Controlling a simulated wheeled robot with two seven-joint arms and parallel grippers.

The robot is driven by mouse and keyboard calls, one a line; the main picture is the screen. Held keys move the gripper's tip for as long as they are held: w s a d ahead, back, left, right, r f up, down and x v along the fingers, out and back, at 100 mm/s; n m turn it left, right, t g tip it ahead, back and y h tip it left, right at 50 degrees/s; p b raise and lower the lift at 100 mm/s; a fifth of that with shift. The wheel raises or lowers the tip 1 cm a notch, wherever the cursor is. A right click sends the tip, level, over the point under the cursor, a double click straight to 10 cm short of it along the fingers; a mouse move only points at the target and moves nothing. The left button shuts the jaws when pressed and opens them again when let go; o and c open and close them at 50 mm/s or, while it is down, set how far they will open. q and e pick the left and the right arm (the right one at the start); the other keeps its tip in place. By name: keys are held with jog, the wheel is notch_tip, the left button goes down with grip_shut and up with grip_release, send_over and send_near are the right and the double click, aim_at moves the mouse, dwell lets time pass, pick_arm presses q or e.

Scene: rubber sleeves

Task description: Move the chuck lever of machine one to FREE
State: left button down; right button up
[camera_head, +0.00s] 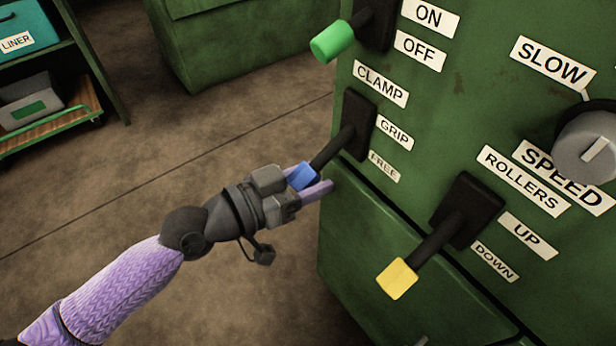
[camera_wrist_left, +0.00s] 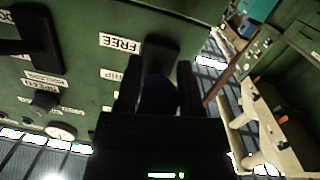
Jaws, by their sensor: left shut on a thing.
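The chuck lever, labelled CLAMP, GRIP and FREE, is a black handle (camera_head: 331,150) with a blue tip (camera_head: 302,176) on the green machine. It slants out and down from its black plate (camera_head: 357,122). My left gripper (camera_head: 314,184) is shut on the blue tip, with its purple fingers on either side. In the left wrist view the dark blue tip (camera_wrist_left: 158,96) sits between the dark fingers, near the FREE label (camera_wrist_left: 120,43). The FREE label (camera_head: 384,166) also shows in the head view, below GRIP (camera_head: 395,132). My right gripper is out of view.
A green-tipped ON/OFF lever (camera_head: 332,41) is above and a yellow-tipped ROLLERS lever (camera_head: 397,279) is below right. A grey SPEED knob (camera_head: 588,146) is at the right. Floor left of the machine is clear. A shelf (camera_head: 60,118) with bins stands at far left.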

pick_arm(q)
jog(key=shift+c, duration=1.2)
grip_release()
jog(key=shift+f, duration=0.15)
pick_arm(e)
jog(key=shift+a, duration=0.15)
pick_arm(q)
jog(key=shift+s+a, duration=0.15)
jog(key=shift+a, duration=0.2)
jog(key=b+v, duration=0.5)
jog(key=v, duration=0.4)
jog(key=shift+s, duration=0.1)
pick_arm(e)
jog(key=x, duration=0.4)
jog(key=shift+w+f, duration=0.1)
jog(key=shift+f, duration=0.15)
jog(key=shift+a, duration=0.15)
